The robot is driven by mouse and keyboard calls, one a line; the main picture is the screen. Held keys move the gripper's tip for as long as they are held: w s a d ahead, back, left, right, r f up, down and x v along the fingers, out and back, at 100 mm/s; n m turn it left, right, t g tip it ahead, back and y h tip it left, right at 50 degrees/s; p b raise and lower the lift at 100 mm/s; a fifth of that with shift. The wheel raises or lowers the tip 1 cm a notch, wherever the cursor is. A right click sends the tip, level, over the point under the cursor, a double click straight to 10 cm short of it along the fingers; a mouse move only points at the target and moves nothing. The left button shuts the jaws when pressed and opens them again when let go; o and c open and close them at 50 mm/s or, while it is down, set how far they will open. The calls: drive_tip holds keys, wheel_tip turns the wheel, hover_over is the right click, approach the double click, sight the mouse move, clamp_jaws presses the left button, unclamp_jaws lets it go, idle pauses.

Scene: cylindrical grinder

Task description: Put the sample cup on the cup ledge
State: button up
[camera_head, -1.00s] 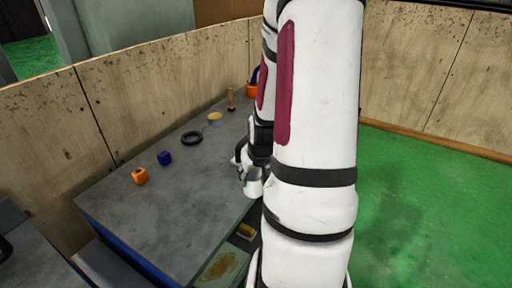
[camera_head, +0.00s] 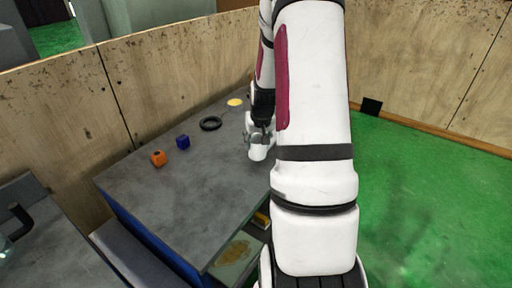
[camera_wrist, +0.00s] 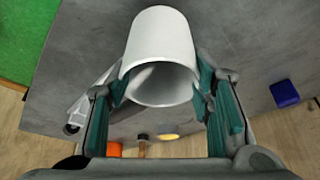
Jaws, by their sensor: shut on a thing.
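The sample cup is white and shows in the head view (camera_head: 258,151), below my gripper (camera_head: 260,134) and over the right side of the grey table. In the wrist view, my gripper (camera_wrist: 160,92) is shut on the white cup (camera_wrist: 160,42), with a green-padded finger on each side. The cup's open mouth faces the wrist camera. I cannot tell which surface is the cup ledge. My arm covers part of the table's far right.
On the grey table (camera_head: 160,205) are an orange cube (camera_head: 158,158), a blue cube (camera_head: 183,142), a black ring (camera_head: 210,124) and a yellow disc (camera_head: 235,102). A wooden peg (camera_wrist: 141,149) and an orange object (camera_wrist: 114,149) show in the wrist view. Wooden panels (camera_head: 170,75) stand behind.

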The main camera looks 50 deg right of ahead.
sight(256, 147)
drive_tip(key=shift+w+d, duration=0.25)
drive_tip(key=shift+w, duration=0.3)
drive_tip(key=shift+s+f, duration=0.1)
drive_tip(key=shift+f, duration=1.7)
drive_tip(key=shift+f, duration=0.1)
drive_tip(key=o, duration=1.2)
drive_tip(key=shift+c, duration=0.2)
